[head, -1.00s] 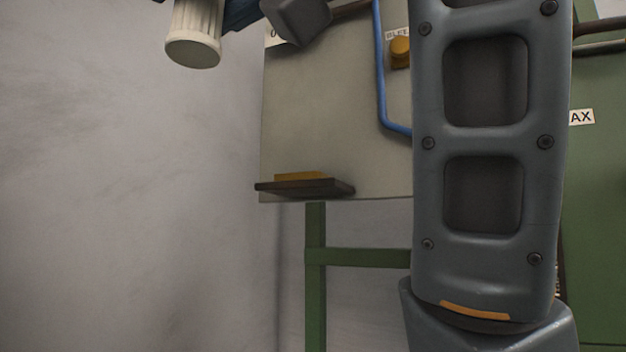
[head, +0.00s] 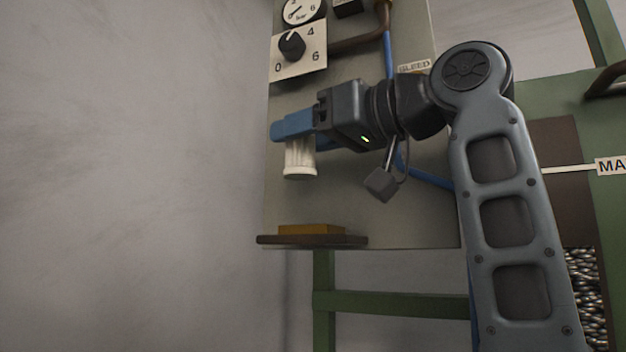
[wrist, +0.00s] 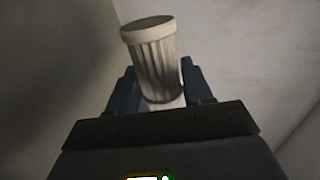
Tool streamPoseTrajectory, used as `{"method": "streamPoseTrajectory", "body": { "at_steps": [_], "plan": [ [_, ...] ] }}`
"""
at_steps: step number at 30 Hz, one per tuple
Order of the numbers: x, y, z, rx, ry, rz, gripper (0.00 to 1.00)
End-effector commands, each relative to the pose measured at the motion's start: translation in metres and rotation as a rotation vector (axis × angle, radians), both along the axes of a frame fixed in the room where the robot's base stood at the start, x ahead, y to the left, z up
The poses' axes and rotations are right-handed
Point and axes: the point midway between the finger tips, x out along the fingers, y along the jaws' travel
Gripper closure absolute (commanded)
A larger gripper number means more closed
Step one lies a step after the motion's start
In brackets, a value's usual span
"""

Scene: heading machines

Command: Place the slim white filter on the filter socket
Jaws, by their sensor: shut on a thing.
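The slim white filter (head: 300,158) is pleated with a smooth end cap. It hangs upright below my gripper (head: 292,132), in front of the grey panel and above a small shelf, clear of it. In the wrist view the filter (wrist: 157,62) stands out from between the blue fingers, capped end away from the gripper. My gripper is shut on the filter's other end, which the fingers partly hide. I cannot make out a filter socket for certain in either view.
The shelf (head: 262,240) carries a flat orange-yellow block (head: 312,229). The grey panel (head: 400,225) bears a gauge (head: 303,10), a dial (head: 292,46) and a blue pipe (head: 430,180). A green frame (head: 323,285) stands below. Left of the panel, no objects show before the wall.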

Motion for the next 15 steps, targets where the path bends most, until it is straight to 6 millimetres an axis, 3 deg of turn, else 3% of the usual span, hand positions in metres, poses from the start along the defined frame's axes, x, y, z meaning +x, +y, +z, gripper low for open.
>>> {"method": "streamPoseTrajectory", "body": {
  "at_steps": [4,9,15],
  "plan": [
    [0.030,-0.011,0.002,0.000,0.004,-0.002,0.80],
    [0.026,-0.009,-0.026,0.000,0.004,0.001,0.80],
    [0.025,-0.009,-0.038,0.001,0.001,0.000,0.80]
  ]
}}
